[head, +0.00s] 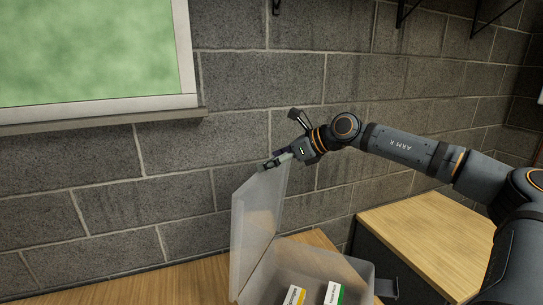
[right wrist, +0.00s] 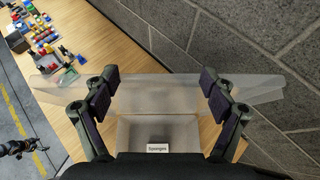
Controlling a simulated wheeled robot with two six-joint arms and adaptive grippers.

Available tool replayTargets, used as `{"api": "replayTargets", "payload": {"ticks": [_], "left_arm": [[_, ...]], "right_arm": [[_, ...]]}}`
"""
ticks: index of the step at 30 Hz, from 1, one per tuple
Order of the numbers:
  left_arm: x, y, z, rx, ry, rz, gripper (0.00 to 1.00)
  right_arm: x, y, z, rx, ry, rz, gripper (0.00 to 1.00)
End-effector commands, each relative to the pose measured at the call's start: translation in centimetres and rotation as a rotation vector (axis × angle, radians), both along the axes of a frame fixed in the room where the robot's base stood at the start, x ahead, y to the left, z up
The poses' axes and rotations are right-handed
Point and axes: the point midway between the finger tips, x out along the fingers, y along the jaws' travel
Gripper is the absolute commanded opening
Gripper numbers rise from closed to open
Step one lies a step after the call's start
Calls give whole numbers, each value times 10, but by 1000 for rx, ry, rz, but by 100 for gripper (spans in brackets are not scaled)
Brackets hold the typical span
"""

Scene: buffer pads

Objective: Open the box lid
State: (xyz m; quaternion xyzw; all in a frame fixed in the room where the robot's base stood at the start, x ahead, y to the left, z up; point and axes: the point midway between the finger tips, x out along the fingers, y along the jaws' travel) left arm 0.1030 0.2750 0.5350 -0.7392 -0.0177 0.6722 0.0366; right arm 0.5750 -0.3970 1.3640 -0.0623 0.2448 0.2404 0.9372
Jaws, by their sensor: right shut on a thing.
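A translucent box (head: 335,262) stands on the wooden table, with its lid (head: 255,228) raised steeply on the box's left side. My right gripper (head: 277,161) is shut on the lid's upper edge. In the right wrist view the fingers (right wrist: 158,92) lie across the translucent lid (right wrist: 262,90). Inside the box are a white and yellow carton (head: 293,295) and a white and green carton (head: 333,293). A white label reading "Sponges" (right wrist: 157,148) shows in the right wrist view. My left gripper is not seen in the head view.
A grey block wall (head: 230,80) stands close behind the lid. A second wooden surface (head: 425,235) lies to the right. In the right wrist view, several small coloured items (right wrist: 45,35) lie on the table beyond the box. Bare wood shows left of the box.

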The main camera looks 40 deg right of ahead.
Motion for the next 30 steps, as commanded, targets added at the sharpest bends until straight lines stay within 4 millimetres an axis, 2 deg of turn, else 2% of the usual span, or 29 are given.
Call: {"api": "replayTargets", "payload": {"ticks": [3, 11, 12, 15, 26, 30], "left_arm": [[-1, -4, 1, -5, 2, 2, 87], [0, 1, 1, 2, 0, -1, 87], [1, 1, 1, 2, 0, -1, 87], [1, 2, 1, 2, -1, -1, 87], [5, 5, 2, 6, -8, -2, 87], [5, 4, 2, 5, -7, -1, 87]], "right_arm": [[0, 1, 1, 5, 3, -2, 28], [0, 1, 1, 6, 1, -3, 28], [0, 1, 1, 6, 1, -3, 87], [0, 1, 1, 5, 2, -3, 100], [0, 1, 1, 2, 2, -1, 100], [0, 0, 14, -3, 4, -3, 100]]}}
